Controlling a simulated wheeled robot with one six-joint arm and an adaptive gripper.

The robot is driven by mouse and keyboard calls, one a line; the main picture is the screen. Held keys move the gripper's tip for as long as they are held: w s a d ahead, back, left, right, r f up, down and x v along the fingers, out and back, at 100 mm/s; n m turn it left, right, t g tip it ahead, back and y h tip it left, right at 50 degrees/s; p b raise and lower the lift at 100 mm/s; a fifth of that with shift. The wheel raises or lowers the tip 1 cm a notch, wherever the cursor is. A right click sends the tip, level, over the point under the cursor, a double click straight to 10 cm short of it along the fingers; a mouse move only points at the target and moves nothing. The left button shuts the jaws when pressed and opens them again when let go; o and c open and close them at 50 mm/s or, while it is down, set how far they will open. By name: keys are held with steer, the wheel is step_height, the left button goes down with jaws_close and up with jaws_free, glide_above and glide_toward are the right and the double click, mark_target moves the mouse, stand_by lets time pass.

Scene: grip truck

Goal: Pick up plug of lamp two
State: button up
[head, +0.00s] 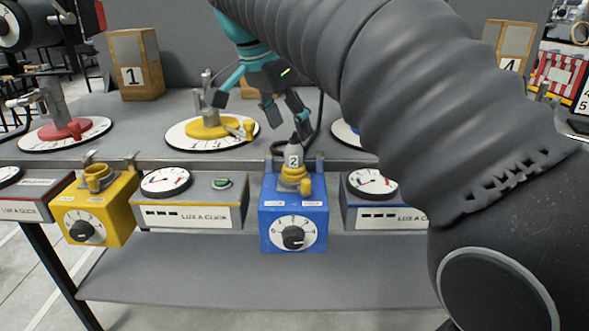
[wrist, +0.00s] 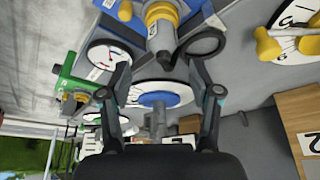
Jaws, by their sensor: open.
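The plug of lamp two (head: 294,155) is grey with a white label "2". It stands upright in the yellow socket (head: 293,178) on top of the blue box (head: 292,212), with a black cable behind it. In the wrist view, the plug (wrist: 160,36) appears at the top centre, beyond my fingertips. My gripper (head: 255,111) is open and empty in the head view, above the table and behind and left of the plug. Its spread fingers (wrist: 161,92) also show in the wrist view, with nothing between them close by.
A yellow dial stand (head: 212,127) is close to my gripper's left finger. A grey meter box (head: 190,210) stands left of the blue box, and another meter box (head: 365,212) right of it. A yellow box (head: 100,215) is farther left. My arm hides much of the right side.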

mark_target(290, 140)
steer(key=shift+a+b+x, duration=0.2)
steer(key=shift+x, duration=1.35)
steer(key=shift+a+b+x, duration=0.15)
steer(key=shift+a+x, duration=0.05)
steer(key=shift+x, duration=1.35)
steer(key=shift+f, duration=0.15)
jaws_close()
